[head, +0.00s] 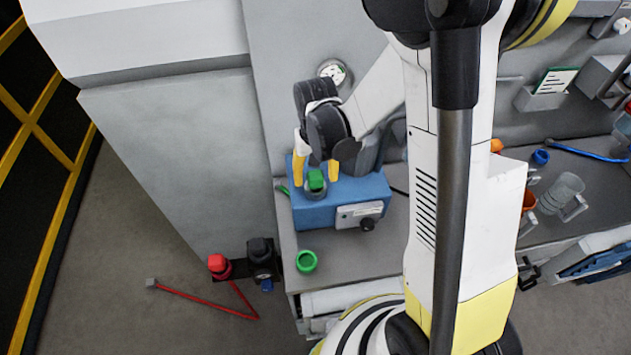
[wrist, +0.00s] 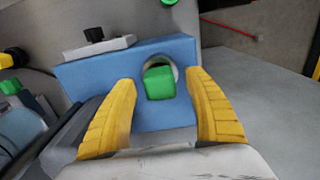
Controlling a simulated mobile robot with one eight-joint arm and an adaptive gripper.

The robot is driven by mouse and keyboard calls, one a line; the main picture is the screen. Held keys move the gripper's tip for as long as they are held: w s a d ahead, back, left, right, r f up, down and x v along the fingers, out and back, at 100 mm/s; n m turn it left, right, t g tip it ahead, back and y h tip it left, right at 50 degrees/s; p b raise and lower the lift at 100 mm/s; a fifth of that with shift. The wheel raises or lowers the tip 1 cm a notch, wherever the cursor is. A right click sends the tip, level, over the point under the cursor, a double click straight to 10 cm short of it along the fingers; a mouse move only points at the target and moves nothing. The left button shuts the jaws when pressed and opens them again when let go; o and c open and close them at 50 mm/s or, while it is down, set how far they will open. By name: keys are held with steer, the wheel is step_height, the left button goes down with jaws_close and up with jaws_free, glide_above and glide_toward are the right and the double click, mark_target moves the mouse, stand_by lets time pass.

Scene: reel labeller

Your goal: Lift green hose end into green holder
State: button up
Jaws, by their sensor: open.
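A green block-like piece (head: 316,180), which looks like the green hose end, sits in a grey round collar on a blue box (head: 312,213). It also shows in the wrist view (wrist: 159,82), between my fingers but apart from both. My gripper (head: 316,171) is open with its yellow fingers on either side of the green piece; the wrist view shows the empty gap (wrist: 161,79). A green ring-shaped cup (head: 307,261), perhaps the green holder, stands on the grey bench in front of the box. A short green strip shows left of the box.
A red cap on a black fitting (head: 219,265) and a red hose (head: 205,303) are beyond the bench's left edge. The blue box has a white panel with a black knob (head: 367,224). Clear cups (head: 563,190) and a blue hose are at the right.

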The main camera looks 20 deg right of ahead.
mark_target(315, 174)
jaws_close()
steer(key=shift+r, duration=0.1)
step_height(315, 174, up, 10)
steer(key=shift+f+p, duration=0.15)
steer(key=shift+p, duration=0.75)
step_height(315, 174, up, 7)
steer(key=p, duration=0.4)
steer(key=shift+p, duration=0.35)
